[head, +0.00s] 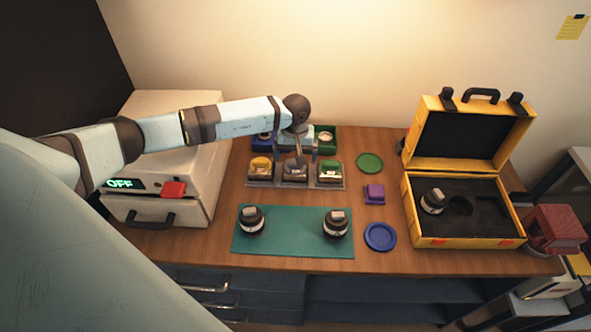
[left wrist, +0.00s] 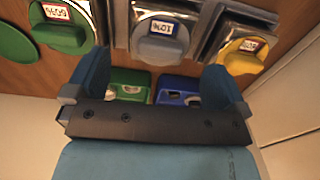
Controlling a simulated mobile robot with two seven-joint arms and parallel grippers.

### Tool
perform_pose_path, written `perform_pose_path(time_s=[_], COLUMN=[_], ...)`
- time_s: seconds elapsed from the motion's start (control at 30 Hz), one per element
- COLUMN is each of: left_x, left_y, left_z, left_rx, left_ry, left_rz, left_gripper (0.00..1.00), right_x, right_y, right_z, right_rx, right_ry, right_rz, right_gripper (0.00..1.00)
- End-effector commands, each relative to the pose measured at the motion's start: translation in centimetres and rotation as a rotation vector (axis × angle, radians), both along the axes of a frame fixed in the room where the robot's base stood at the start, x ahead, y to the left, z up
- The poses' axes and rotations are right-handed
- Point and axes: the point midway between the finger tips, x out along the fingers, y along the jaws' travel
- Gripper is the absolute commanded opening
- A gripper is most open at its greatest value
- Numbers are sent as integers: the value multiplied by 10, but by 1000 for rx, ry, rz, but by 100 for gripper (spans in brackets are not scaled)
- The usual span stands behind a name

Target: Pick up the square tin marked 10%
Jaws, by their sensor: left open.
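The square tin marked 10% (left wrist: 164,50) has a round grey lid with a white label and sits in the middle of a row of three tins. It also shows in the head view (head: 295,172), partly hidden by my gripper. A yellow-lidded tin (head: 260,167) and a green-lidded tin (head: 330,171) stand on either side of it. My left gripper (head: 298,157) is open and empty, close above the middle tin. In the left wrist view its fingers (left wrist: 156,80) are apart, with the grey lid beyond and between them. My right gripper is not in view.
Blue and green bins (head: 325,136) stand behind the row. A white box (head: 172,120) stands left; an open yellow case (head: 424,239) stands right. Green and blue discs and a purple block lie between.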

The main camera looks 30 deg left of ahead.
Motion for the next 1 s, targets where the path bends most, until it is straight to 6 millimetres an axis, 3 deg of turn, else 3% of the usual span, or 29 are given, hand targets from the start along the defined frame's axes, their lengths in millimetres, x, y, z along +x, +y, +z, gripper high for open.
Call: perform_pose_path(time_s=[0.3, 0.6, 0.63, 0.83, 1.0], left_x=[-2, -2, -2, -2, -2], left_y=[-1, -1, -1, -1, -1], left_z=[-42, -51, -50, -50, -50], left_rx=[-2, -1, -1, -1, -1], left_ry=[3, 0, 0, 0, 0], left_rz=[2, 0, 0, 0, 0], left_gripper=[100, 100, 98, 52, 50], right_x=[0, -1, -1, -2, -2], right_y=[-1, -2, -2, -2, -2], right_z=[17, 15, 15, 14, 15], right_rx=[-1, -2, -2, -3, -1], right_ry=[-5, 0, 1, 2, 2], right_rz=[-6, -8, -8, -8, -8], right_gripper=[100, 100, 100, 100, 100])
